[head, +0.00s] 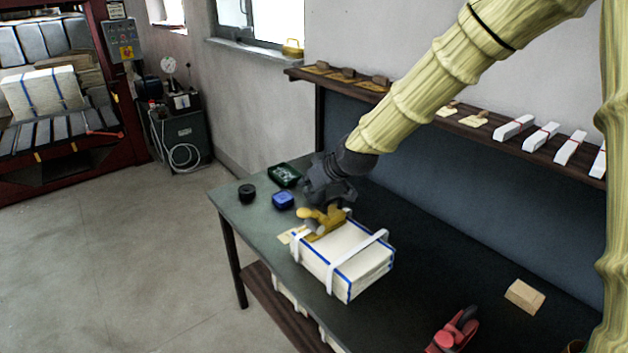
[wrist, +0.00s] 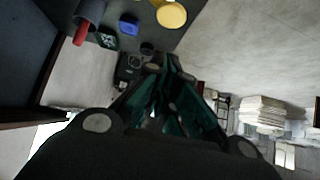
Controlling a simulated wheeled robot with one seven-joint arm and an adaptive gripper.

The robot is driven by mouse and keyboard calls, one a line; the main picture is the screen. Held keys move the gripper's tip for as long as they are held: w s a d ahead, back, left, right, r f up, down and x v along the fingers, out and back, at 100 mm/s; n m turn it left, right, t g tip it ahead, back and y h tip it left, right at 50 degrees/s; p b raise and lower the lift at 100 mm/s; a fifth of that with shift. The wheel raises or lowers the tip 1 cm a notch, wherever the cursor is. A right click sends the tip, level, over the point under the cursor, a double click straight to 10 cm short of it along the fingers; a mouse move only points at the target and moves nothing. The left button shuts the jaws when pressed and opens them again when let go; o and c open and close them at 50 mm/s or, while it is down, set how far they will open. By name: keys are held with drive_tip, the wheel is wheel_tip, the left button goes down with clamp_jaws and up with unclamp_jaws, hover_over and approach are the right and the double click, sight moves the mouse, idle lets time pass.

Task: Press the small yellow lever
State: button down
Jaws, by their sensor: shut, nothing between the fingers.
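A yellow tool with a lever-like arm (head: 325,218) and a grey rounded part sits at the far end of a strapped white bundle (head: 345,256) on the dark green table. My gripper (head: 333,200) is just behind and above the tool in the head view. Its fingers are shut and empty, and contact with the tool cannot be told. In the wrist view the shut fingers (wrist: 163,75) point up the picture, and a yellow round-ended part (wrist: 171,15) shows at the top edge, apart from them. Which yellow part is the small lever is unclear.
A blue box (head: 283,200), a black round item (head: 247,193) and a green tray (head: 285,175) stand at the table's far end. A red tool (head: 455,332) and a tan block (head: 525,295) lie nearer. A shelf (head: 440,118) with white pieces runs along the wall.

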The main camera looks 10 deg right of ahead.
drive_tip(key=p, duration=0.2)
hover_over(305, 212)
wheel_tip(305, 212, down, 4)
drive_tip(key=shift+f, duration=1)
drive_tip(key=shift+s+f, duration=0.1)
